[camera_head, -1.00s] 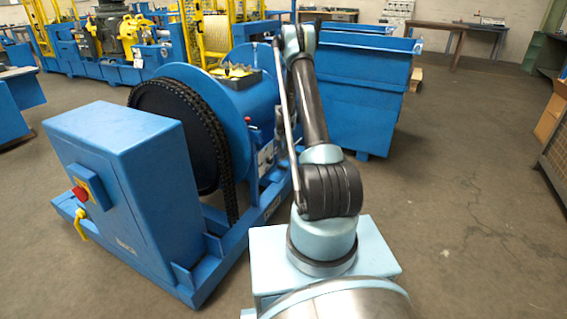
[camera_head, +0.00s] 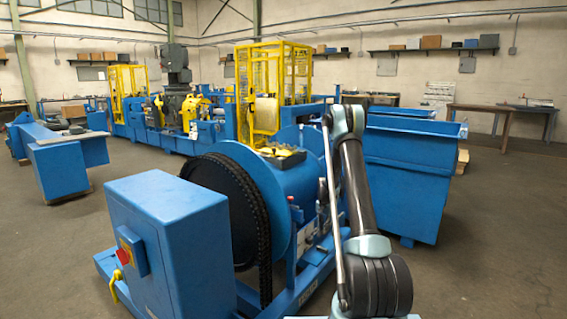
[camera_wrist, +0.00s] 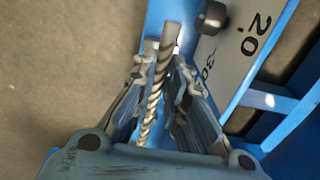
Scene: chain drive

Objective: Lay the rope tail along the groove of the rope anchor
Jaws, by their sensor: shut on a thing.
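In the wrist view my gripper (camera_wrist: 161,62) is shut on the rope tail (camera_wrist: 150,108), a twisted grey-brown strand between its two fingers. The rope's blunt, smoother end (camera_wrist: 171,36) sticks out beyond the fingertips, over a blue beam. In the head view my gripper is hidden behind my arm and the machine. I cannot make out the rope anchor or its groove in either view.
A pale plate (camera_wrist: 240,55) marked 20 and 30, with a dark knob (camera_wrist: 211,17), lies right of the fingers. The blue drum machine (camera_head: 300,170) with a black chain (camera_head: 257,220) stands left of my arm. A blue bin (camera_head: 410,175) stands behind it.

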